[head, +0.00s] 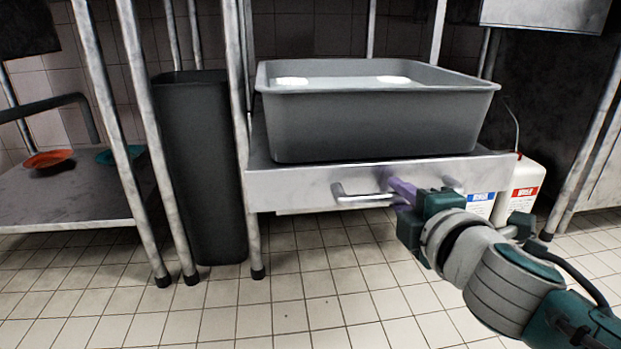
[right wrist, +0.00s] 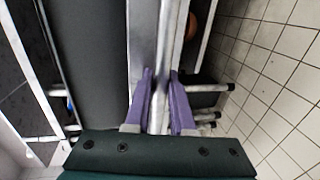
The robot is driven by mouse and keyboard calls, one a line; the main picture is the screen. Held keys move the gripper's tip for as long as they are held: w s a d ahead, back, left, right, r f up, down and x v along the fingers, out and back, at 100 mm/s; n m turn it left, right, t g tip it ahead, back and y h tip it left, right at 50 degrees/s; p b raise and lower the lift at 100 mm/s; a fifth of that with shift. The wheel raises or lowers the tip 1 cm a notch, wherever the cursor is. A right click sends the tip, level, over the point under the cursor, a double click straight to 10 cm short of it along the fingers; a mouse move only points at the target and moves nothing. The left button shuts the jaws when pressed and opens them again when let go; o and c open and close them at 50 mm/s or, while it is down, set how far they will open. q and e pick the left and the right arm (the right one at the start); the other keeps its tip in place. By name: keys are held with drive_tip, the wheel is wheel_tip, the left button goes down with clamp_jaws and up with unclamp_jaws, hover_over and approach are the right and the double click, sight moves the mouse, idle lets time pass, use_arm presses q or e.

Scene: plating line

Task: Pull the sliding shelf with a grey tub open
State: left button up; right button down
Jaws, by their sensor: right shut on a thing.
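The sliding shelf (head: 290,183) is a metal slab between table legs, with a bar handle (head: 360,198) on its front face. A large grey tub (head: 370,130) stands on it. In the right wrist view the fingers (right wrist: 160,105) sit on either side of the handle bar, with the shelf's front edge (right wrist: 143,45) and the tub (right wrist: 95,60) beyond. My fingers hide part of the handle in the head view. My left gripper is not in view.
A tall dark bin (head: 203,160) stands left of the shelf. White jugs (head: 522,190) with red and blue labels stand on the floor at the right, behind my arm. A lower shelf at far left holds an orange plate (head: 48,159) and a teal plate (head: 120,155). The tiled floor in front is clear.

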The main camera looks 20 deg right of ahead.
drive_tip(key=shift+s+a, duration=0.1)
drive_tip(key=shift+s, duration=0.05)
drive_tip(key=c, duration=0.8)
unclamp_jaws()
drive_tip(key=shift+s+r, duration=0.1)
drive_tip(key=shift+s, duration=0.25)
drive_tip(key=p+v, duration=0.2)
drive_tip(key=v, duration=0.7)
drive_tip(key=shift+a, duration=0.1)
